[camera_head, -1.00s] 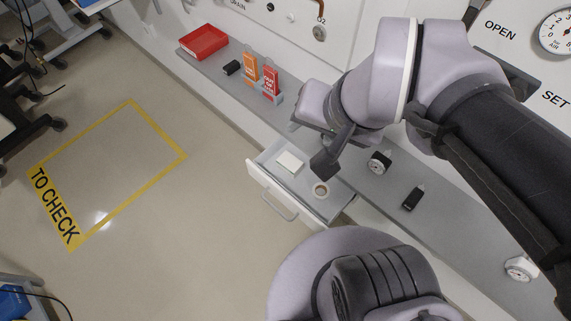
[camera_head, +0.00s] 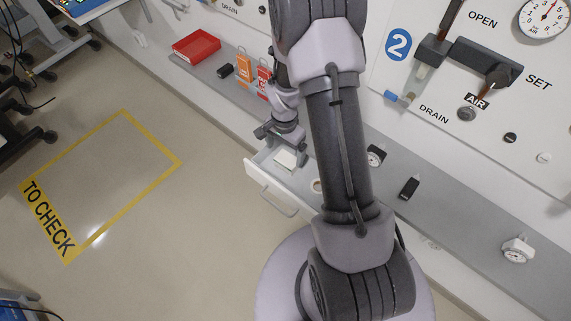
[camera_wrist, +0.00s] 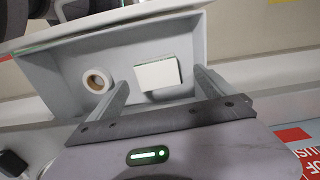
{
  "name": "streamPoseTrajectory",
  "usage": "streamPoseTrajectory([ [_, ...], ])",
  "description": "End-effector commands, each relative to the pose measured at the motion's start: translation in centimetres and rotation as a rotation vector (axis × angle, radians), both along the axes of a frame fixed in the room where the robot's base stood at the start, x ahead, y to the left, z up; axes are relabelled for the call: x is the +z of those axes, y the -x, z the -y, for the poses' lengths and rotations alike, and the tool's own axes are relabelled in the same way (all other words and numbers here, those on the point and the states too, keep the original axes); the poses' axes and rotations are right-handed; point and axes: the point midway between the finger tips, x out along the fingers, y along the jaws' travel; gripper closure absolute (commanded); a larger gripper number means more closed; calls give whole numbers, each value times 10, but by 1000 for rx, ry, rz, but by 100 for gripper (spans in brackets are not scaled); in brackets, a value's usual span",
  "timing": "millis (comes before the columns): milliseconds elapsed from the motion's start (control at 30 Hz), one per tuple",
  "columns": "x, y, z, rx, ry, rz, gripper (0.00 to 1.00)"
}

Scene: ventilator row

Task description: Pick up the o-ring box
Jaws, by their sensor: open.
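A small plain white box, which I take for the o-ring box (camera_head: 285,159), lies in the open drawer (camera_head: 262,178) under the counter. No label can be read on it. In the wrist view the box (camera_wrist: 158,75) lies on the drawer floor, seen between the two fingers. My gripper (camera_head: 277,137) is open and empty, pointing down above the drawer. In the wrist view the fingers of my gripper (camera_wrist: 162,84) are spread on either side of the box in the picture. I cannot tell how far above it they are.
A tape-like roll (camera_wrist: 96,80) lies beside the box in the drawer, partly hidden by my arm in the head view. The floor left of the drawer is clear.

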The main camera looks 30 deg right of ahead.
Motion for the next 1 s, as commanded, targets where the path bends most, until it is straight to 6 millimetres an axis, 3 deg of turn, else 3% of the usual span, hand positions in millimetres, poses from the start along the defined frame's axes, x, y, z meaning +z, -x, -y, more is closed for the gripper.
streamPoseTrajectory([
  [167, -18, 1, 0, 0, 0, 0, 6],
  [400, -63, 7, 0, 0, -1, -1, 6],
  [600, -62, 6, 0, 1, 0, 0, 6],
  [933, -62, 6, 0, 1, 0, 0, 69],
  [1000, -62, 6, 0, 1, 0, 0, 72],
])
